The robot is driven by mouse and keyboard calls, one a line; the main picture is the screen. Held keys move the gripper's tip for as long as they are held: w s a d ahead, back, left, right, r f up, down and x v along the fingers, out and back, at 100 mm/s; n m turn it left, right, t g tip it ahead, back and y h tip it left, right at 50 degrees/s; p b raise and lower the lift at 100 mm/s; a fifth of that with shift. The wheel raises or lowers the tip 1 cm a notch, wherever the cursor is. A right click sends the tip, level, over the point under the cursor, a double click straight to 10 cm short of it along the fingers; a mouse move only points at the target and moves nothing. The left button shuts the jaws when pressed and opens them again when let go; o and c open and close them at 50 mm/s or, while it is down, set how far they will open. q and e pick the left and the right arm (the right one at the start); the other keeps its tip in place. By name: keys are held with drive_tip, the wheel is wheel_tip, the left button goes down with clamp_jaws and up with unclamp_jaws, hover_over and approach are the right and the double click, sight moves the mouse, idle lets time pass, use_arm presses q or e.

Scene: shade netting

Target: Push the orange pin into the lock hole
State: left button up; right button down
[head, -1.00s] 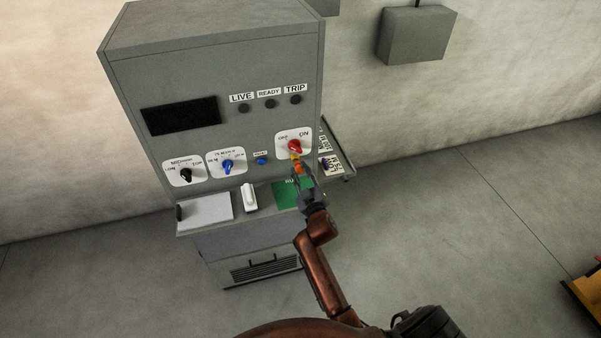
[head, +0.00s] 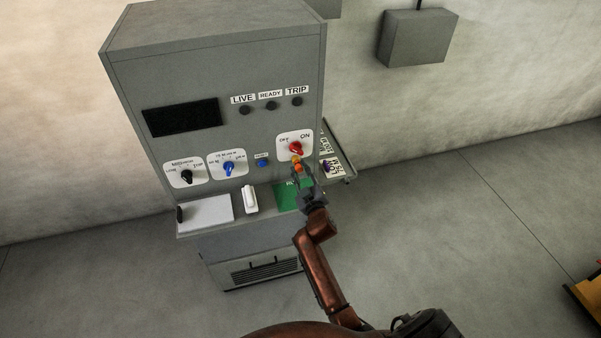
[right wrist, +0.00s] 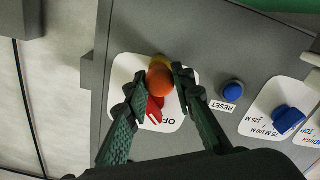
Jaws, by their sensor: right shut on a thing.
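The orange pin (right wrist: 159,79) shows its round orange head between the fingertips of my right gripper (right wrist: 159,82) in the right wrist view. The gripper is shut on it, in front of the white OFF/ON plate. In the head view, the pin (head: 297,162) and the right gripper (head: 298,168) are just below the red switch knob (head: 295,148). The lock hole is hidden behind the pin and fingers, so I cannot tell how deep the pin sits. My left gripper is out of view.
The grey cabinet (head: 215,75) carries a blue reset button (head: 262,163), a blue knob (head: 228,168) and a black knob (head: 187,176). A ledge below holds a white handle-like object (head: 250,198) and a green card (head: 287,197). A side shelf (head: 348,177) projects right.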

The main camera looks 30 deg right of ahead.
drive_tip(key=c, duration=1.6)
unclamp_jaws()
drive_tip(key=shift+s+f, duration=0.15)
drive_tip(key=shift+s, duration=0.1)
drive_tip(key=v, duration=1.1)
drive_tip(key=shift+s+a, duration=0.2)
drive_tip(key=shift+s, duration=0.05)
